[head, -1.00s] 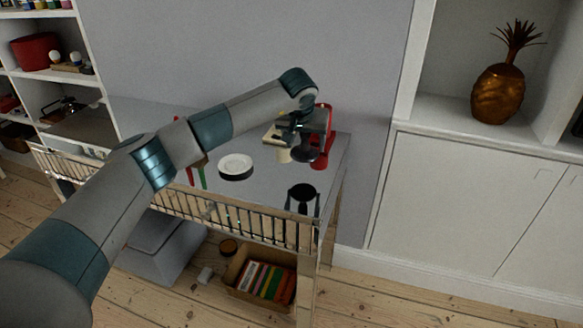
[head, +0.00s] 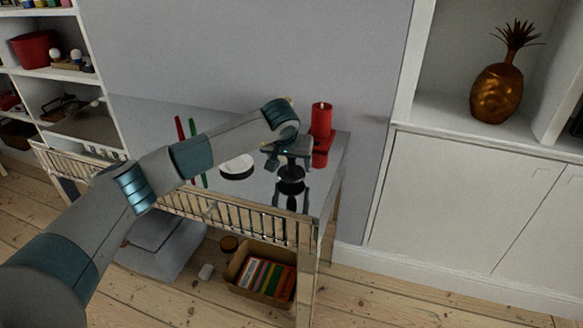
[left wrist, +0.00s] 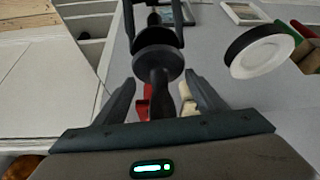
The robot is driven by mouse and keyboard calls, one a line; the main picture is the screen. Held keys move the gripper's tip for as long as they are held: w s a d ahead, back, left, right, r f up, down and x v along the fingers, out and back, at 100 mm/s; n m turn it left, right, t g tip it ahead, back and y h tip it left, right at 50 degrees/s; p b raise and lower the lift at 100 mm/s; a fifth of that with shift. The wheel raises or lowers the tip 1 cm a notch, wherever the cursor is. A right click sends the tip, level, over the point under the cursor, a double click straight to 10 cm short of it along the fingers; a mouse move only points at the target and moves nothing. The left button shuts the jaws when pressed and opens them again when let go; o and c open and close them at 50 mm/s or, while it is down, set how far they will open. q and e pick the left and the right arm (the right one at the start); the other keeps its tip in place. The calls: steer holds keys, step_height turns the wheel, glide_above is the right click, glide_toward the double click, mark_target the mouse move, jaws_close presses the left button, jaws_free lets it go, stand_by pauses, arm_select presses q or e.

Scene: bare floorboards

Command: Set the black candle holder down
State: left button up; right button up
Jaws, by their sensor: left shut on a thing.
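The black candle holder (head: 291,172) is in my left gripper (head: 287,150), over the right part of the grey tabletop. In the left wrist view the holder (left wrist: 158,64) has its dark stem between the two fingers (left wrist: 155,98), with a round disc beyond them. My left gripper is shut on it. A gap between the holder's base and the tabletop cannot be made out. My right gripper is not in view.
A red candle (head: 321,120) stands behind on the right. A white-topped black disc (head: 237,164) lies to the left. The table's front has a slatted rail (head: 225,212).

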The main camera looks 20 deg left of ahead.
arm_select(q)
steer(key=shift+f, duration=0.85)
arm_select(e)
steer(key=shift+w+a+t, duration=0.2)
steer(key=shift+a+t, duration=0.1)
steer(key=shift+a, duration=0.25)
arm_select(q)
steer(key=shift+f, duration=0.1)
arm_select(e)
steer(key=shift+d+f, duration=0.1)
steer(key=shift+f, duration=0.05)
arm_select(q)
steer(key=o, duration=1.3)
steer(key=shift+o, duration=1)
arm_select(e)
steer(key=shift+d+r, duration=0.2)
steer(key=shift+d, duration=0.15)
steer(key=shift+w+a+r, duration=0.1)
